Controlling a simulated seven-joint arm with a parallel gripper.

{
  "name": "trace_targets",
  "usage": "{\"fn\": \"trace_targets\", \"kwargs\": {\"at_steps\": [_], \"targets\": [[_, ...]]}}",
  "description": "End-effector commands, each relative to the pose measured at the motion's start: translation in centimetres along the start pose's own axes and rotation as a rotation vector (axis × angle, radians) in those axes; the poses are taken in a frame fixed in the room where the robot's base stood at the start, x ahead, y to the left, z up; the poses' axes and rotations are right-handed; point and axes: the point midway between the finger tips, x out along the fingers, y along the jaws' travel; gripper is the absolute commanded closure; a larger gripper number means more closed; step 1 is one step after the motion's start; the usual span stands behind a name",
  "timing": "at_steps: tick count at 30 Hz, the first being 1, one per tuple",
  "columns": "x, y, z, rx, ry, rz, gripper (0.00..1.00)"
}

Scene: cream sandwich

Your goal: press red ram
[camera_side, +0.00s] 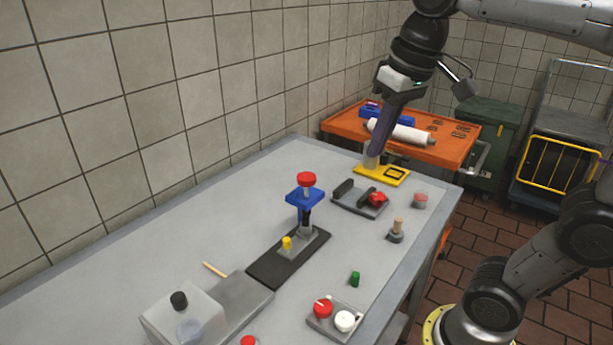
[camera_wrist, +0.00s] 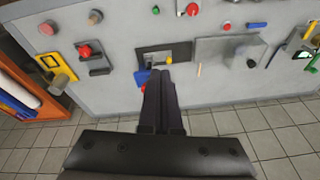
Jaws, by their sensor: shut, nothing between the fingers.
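The red ram (camera_side: 306,179) is a round red cap on a short post above a blue block (camera_side: 304,197). The block stands on a grey and black base (camera_side: 268,268) with a yellow peg (camera_side: 287,243). In the wrist view the blue block (camera_wrist: 142,77) and red cap (camera_wrist: 144,88) show just left of my fingers, partly hidden by them. My gripper (camera_side: 376,150) is shut and empty, pointing down. In the wrist view the closed fingertips (camera_wrist: 161,72) overlap the press area.
A grey fixture with a red knob (camera_side: 377,198), a wooden peg (camera_side: 397,226), a green cylinder (camera_side: 355,279) and a plate with red and white dials (camera_side: 345,321) stand on the table. A clear box (camera_side: 180,325) is at the near end. An orange cart (camera_side: 455,150) stands beyond.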

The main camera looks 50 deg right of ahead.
Motion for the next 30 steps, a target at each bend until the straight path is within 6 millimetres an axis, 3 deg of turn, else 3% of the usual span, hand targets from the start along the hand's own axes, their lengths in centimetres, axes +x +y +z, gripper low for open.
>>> {"fn": "trace_targets", "kwargs": {"at_steps": [1, 8, 14, 18, 23, 30], "targets": [[-0.2, -0.1, -1.6, 0.019, -0.025, 0.005, 1.0], [0.0, -0.3, -7.8, 0.091, -0.126, 0.029, 1.0], [2.2, 0.0, -12.8, 0.144, -0.209, 0.049, 1.0], [4.7, 0.6, -15.8, 0.17, -0.258, 0.06, 1.0], [7.8, 1.2, -18.0, 0.187, -0.299, 0.068, 1.0], [10.3, 1.9, -18.4, 0.202, -0.351, 0.078, 1.0]]}}
